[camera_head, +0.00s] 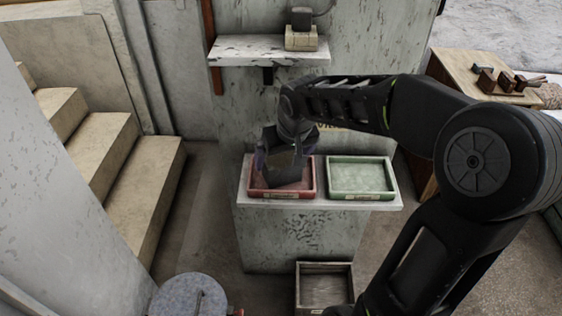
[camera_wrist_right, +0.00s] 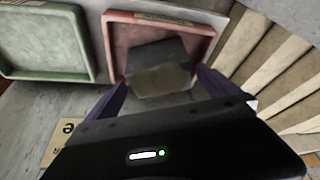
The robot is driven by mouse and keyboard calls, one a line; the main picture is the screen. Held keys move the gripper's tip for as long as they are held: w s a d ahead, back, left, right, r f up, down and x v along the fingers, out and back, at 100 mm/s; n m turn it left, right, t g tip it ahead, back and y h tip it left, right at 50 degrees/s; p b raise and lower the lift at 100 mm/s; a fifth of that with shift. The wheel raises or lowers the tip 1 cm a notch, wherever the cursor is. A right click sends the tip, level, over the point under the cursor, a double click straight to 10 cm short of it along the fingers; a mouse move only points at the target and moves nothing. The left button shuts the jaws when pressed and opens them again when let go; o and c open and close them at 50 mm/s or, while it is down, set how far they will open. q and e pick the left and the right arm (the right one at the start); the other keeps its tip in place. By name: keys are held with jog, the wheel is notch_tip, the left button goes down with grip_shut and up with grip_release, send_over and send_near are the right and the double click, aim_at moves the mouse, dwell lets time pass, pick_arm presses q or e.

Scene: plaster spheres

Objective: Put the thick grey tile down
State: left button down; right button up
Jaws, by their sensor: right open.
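The thick grey tile (camera_wrist_right: 155,57) shows in the right wrist view as a dark grey block with a rough brownish face. It is tilted in the picture and lies over the floor of the red tray (camera_wrist_right: 112,48), between my spread fingers. My right gripper (camera_head: 285,158) is open and points down over the red tray (camera_head: 284,193) in the head view; its fingers (camera_wrist_right: 160,90) stand on both sides of the tile. In the head view the gripper hides much of the tile. I cannot tell whether the tile rests fully flat. My left gripper is not in view.
A green tray (camera_head: 361,178) stands to the right on the same pale pedestal (camera_head: 300,235). A wooden crate (camera_head: 324,287) is on the floor in front. A wall shelf (camera_head: 262,50) is behind, stairs (camera_head: 145,200) are left, and a wooden table (camera_head: 465,75) is at the right back.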

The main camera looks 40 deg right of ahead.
jog(key=v, duration=0.6)
jog(key=shift+r, duration=0.45)
jog(key=shift+s, duration=0.2)
